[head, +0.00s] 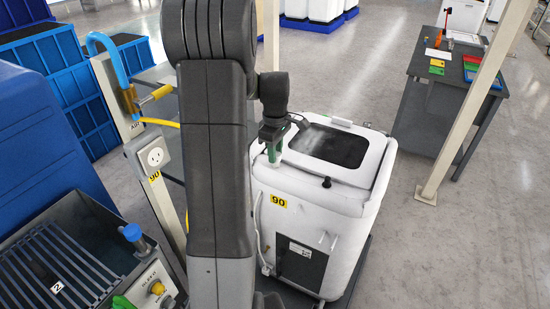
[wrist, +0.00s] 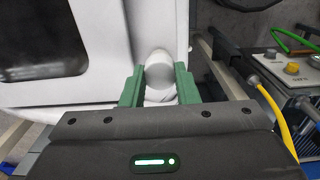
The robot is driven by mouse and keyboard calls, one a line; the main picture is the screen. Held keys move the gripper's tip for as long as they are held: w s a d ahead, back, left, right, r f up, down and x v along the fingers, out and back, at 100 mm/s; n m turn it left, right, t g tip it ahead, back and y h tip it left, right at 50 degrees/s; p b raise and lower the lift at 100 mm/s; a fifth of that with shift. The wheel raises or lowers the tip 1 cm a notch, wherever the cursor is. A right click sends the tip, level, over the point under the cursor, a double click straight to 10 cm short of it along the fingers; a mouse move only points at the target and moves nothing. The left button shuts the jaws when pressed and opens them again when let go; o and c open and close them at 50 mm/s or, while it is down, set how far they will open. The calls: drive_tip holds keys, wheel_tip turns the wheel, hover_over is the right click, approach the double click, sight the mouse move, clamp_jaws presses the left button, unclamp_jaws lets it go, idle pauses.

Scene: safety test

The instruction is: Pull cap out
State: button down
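A white round cap (wrist: 159,72) shows in the wrist view, at the edge of a white machine, beside its dark window. My gripper (wrist: 160,84) has its two green fingers on either side of the cap, with their tips level with it. The fingers lie very close to the cap's sides; I cannot tell whether they press on it. In the head view my gripper (head: 273,150) is at the top left corner of the white machine (head: 355,180), pointing down. The cap is mostly hidden there by the fingers.
A black knob (head: 326,183) sits on the machine's front rim. A post with a socket (head: 155,157) and a blue hook-shaped pipe (head: 107,45) stand to the left. A grey unit with slats (head: 60,265) is at the lower left. The floor to the right is clear up to a beam (head: 475,100) and a table (head: 435,95).

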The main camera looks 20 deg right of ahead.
drive_tip(key=shift+r, duration=0.15)
idle(0.3)
drive_tip(key=shift+r+p, duration=2.3)
drive_tip(key=shift+r, duration=0.6)
